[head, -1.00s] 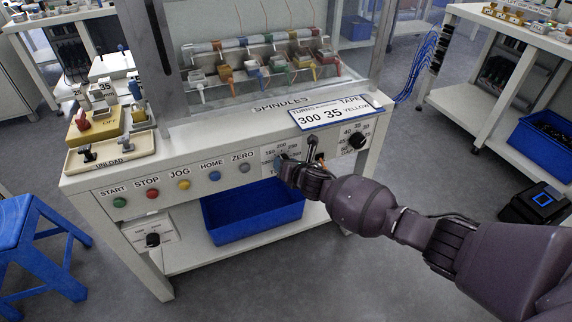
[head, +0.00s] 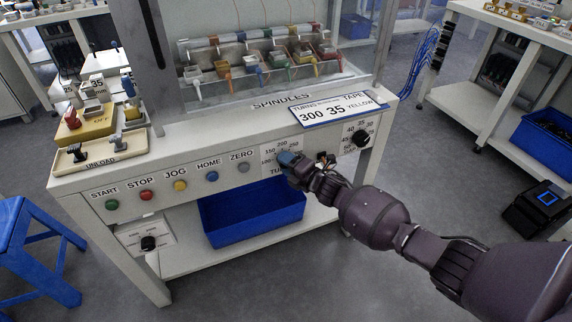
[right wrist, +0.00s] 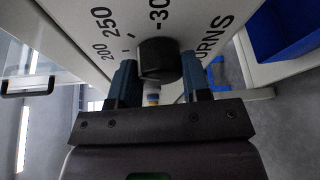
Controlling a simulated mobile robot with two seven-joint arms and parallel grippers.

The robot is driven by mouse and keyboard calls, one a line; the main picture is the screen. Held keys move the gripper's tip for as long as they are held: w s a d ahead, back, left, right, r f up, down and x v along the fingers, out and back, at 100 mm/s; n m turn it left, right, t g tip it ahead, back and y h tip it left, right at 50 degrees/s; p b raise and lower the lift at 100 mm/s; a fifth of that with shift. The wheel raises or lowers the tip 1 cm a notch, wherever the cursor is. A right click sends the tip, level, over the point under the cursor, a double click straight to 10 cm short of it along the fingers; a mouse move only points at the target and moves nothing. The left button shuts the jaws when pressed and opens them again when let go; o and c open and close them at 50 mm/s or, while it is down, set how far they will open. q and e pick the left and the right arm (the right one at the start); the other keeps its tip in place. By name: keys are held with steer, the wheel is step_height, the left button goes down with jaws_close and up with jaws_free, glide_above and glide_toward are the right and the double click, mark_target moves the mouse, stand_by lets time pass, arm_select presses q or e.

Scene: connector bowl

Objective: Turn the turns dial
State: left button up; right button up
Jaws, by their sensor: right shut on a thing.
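The turns dial (right wrist: 158,57) is a black round knob on the white front panel, seen close in the right wrist view. Printed numbers 200, 250 and 300 and the word TURNS stand around it. My right gripper (right wrist: 158,82) has one blue finger on each side of the dial and is shut on it. In the head view my right gripper (head: 288,160) is at the turns scale on the machine's front and mostly hides the dial. Where the dial's pointer stands cannot be made out. My left gripper is not in view.
A card (head: 338,108) above the dials reads 300, 35, YELLOW. Another black dial (head: 361,138) sits to the right of my gripper. The ZERO button (head: 244,167) and other push buttons line the panel to the left. A blue bin (head: 250,218) is below.

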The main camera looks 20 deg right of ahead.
arm_select(q)
steer(key=b, duration=0.1)
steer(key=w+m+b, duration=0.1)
steer(key=b, duration=0.1)
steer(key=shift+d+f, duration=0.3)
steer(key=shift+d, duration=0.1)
arm_select(e)
steer(key=m+t, duration=0.1)
steer(key=m, duration=0.3)
steer(key=m+t, duration=0.1)
steer(key=m, duration=0.2)
steer(key=m+t, duration=0.2)
steer(key=m, duration=0.2)
steer(key=shift+f+m, duration=0.25)
steer(key=shift+m, duration=0.05)
steer(key=shift+a, duration=0.1)
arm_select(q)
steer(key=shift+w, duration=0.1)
arm_select(e)
steer(key=o, duration=0.9)
steer(key=shift+r, duration=0.1)
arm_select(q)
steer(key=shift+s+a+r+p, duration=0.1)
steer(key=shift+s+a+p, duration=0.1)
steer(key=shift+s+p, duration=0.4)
arm_select(e)
steer(key=v, duration=1)
steer(key=shift+s+f, duration=0.3)
steer(key=shift+s, duration=0.05)
